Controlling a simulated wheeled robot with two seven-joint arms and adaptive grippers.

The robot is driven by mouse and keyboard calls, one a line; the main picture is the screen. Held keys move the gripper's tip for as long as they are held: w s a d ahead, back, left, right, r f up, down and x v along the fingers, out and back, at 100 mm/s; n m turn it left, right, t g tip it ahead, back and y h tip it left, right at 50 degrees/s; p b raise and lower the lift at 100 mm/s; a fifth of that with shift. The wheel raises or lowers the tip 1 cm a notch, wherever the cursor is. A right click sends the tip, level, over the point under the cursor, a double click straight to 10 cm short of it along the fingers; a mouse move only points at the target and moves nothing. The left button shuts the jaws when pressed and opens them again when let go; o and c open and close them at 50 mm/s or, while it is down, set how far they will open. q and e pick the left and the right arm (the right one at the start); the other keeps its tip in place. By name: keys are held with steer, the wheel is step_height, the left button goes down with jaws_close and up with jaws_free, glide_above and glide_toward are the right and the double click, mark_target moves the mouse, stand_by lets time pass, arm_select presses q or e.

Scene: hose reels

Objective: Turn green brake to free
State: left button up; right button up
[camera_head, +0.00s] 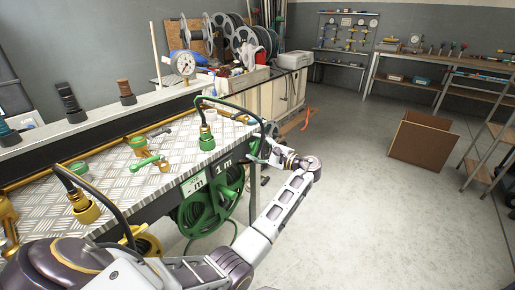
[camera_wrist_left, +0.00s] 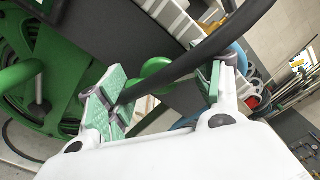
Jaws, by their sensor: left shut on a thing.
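The green hose reel (camera_head: 208,212) hangs below the front edge of the metal-topped bench, beside a label reading 1 m. My left gripper (camera_head: 268,152) is at the right end of the bench, beside this reel. In the left wrist view, a rounded green knob (camera_wrist_left: 156,68), which looks like the green brake, lies between the green-padded fingers of my left gripper (camera_wrist_left: 165,85). A black hose (camera_wrist_left: 195,58) crosses in front and partly hides the knob and the contact. The green reel (camera_wrist_left: 40,70) also shows at left there. My right gripper is not in view.
A green hose fitting (camera_head: 206,138) stands on the bench top (camera_head: 180,150), with its hose arching right, close to my left gripper. A yellow fitting (camera_head: 84,208) is at left.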

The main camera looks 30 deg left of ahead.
arm_select(q)
steer(key=n, duration=0.2)
steer(key=shift+f+n+b, duration=0.1)
steer(key=shift+n+b, duration=1.05)
steer(key=shift+n, duration=1.15)
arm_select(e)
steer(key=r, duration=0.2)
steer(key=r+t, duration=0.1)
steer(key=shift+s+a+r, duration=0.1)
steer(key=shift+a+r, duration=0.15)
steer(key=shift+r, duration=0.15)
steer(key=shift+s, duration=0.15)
arm_select(q)
steer(key=o, duration=0.9)
steer(key=shift+o, duration=0.7)
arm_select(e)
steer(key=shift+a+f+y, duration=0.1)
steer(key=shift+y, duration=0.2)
